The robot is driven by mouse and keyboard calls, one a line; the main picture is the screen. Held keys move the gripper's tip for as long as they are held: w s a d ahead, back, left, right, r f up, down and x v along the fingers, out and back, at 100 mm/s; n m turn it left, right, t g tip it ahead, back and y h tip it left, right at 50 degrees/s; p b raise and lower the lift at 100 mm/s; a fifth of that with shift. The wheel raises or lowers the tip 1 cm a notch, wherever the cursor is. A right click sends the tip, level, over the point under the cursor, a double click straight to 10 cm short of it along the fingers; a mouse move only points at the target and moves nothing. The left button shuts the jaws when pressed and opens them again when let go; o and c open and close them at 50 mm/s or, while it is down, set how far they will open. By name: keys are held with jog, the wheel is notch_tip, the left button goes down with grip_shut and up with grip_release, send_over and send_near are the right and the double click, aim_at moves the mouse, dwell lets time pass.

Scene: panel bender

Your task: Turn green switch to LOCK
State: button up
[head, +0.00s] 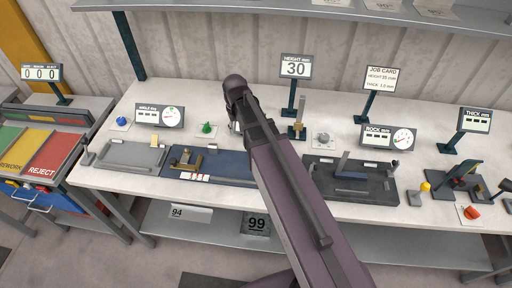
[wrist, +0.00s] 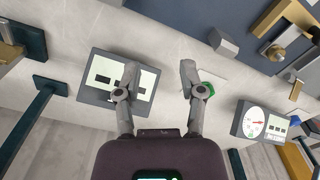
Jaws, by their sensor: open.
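The green switch (head: 208,128) stands on a small light plate on the white bench, between the angle gauge and the middle of the bench. In the wrist view the green switch (wrist: 210,90) shows only as a green edge behind my right-hand finger. My gripper (wrist: 159,68) is open and empty, its two fingers apart. In the head view my gripper (head: 236,126) is mostly hidden by my arm, to the right of the switch. Contact with the switch cannot be told. The LOCK marking and the switch's setting are not readable.
The angle gauge (head: 160,116) and a blue knob (head: 121,121) are left of the switch. A blue fixture plate (head: 215,168) lies in front. The height display (head: 296,67) stands behind on a post. A grey knob (head: 323,138) is to the right.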

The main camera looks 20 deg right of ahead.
jog(key=s+d+f+b, duration=0.1)
jog(key=s+d, duration=0.3)
jog(key=s, duration=0.5)
jog(key=shift+d+f+m, duration=0.15)
jog(key=shift+d+m, duration=0.05)
jog(key=shift+m, duration=0.2)
jog(key=o, duration=0.5)
jog(key=shift+w, duration=0.15)
jog(key=shift+o, duration=0.9)
jog(key=shift+w+a, duration=0.15)
jog(key=shift+w, duration=0.2)
notch_tip(320, 180, up, 4)
jog(key=f+n+p, duration=0.1)
jog(key=n+p, duration=0.2)
jog(key=n, duration=0.9)
send_over(206, 125)
jog(key=shift+w+r, duration=0.15)
jog(key=shift+r, duration=0.1)
jog(key=shift+f, duration=0.2)
notch_tip(206, 125, down, 13)
jog(key=b, duration=1.3)
jog(key=shift+f, duration=0.2)
